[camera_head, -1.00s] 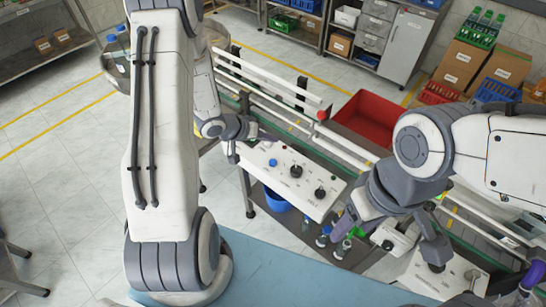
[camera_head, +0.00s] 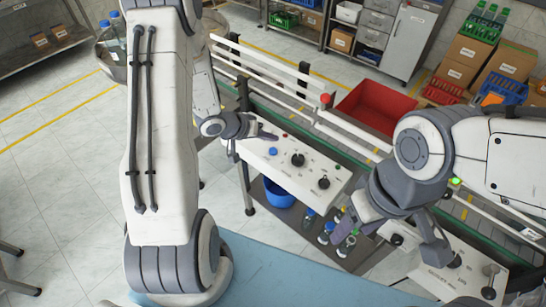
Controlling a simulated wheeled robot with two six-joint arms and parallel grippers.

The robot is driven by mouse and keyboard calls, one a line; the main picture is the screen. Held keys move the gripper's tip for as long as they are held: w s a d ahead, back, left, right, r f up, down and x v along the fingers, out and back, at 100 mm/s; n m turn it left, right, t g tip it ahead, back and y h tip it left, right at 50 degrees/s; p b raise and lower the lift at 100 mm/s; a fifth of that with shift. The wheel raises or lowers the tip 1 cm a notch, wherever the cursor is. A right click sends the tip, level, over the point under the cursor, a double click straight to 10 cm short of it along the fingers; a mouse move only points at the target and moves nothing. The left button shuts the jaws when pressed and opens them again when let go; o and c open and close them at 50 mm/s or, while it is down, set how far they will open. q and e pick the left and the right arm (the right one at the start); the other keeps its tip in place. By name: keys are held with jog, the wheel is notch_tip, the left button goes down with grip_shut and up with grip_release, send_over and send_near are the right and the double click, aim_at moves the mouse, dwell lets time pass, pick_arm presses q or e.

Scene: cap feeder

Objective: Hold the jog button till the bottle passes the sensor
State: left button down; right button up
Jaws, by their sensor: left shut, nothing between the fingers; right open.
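The near control panel (camera_head: 262,157) is a sloped white box with a blue button (camera_head: 273,151), small red and green parts and two black knobs (camera_head: 298,160). My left gripper (camera_head: 270,136) is shut and empty over the panel's back left edge, a little behind the blue button; contact is unclear. My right gripper (camera_head: 398,235) is open, fingers downward, near a second white panel (camera_head: 465,262) at lower right. The conveyor (camera_head: 345,137) with white rails runs behind the panels. A green light (camera_head: 455,182) glows beside it. No bottle on the conveyor is clearly visible; the sensor cannot be identified surely.
A red bin (camera_head: 375,107) stands behind the conveyor. Several bottles (camera_head: 310,217) and a blue tub (camera_head: 279,192) are below the near panel. A blue surface (camera_head: 290,270) lies in front. Boxes and crates (camera_head: 458,72) stand at the back right.

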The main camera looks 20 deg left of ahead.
aim_at(270, 152)
pick_arm(q)
jog(key=shift+f+b, duration=0.35)
jog(key=shift+f, duration=1.05)
jog(key=shift+f, duration=0.1)
dwell(0.8)
jog(key=shift+f, duration=0.3)
